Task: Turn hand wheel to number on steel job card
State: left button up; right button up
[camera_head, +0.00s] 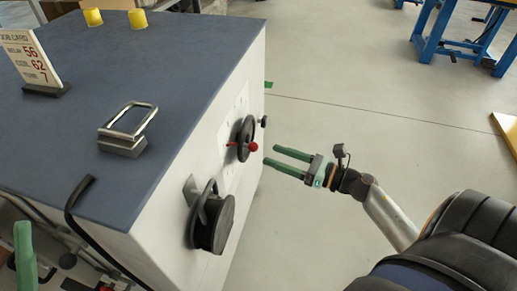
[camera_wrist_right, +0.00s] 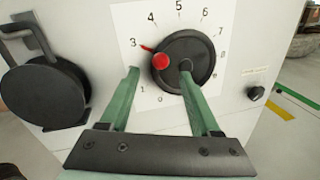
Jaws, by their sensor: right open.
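The black hand wheel (camera_head: 246,138) is on the white side of the cabinet. In the right wrist view the wheel (camera_wrist_right: 200,58) has a red knob (camera_wrist_right: 160,61) at its left and a red pointer near 3 on the white number dial (camera_wrist_right: 128,20). My right gripper (camera_head: 272,156) is open, its green fingers a short gap from the wheel; in the wrist view its fingertips (camera_wrist_right: 160,74) lie either side below the knob. The job card (camera_head: 32,62) shows 56, 62 and 7; its small words are hard to read. One green finger of my left gripper (camera_head: 24,228) shows.
The cabinet's dark top (camera_head: 190,75) holds a metal handle block (camera_head: 125,130) and two yellow cylinders (camera_head: 115,17). A black round part with a lever (camera_head: 212,225) sticks out nearer on the side face. A small black knob (camera_wrist_right: 256,92) is right of the dial.

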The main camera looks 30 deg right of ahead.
aim_at(250, 139)
jog(key=x, duration=0.5)
jog(key=shift+w+a, duration=0.2)
jog(key=shift+w, duration=0.15)
jog(key=shift+c, duration=0.3)
grip_shut()
dwell(0.8)
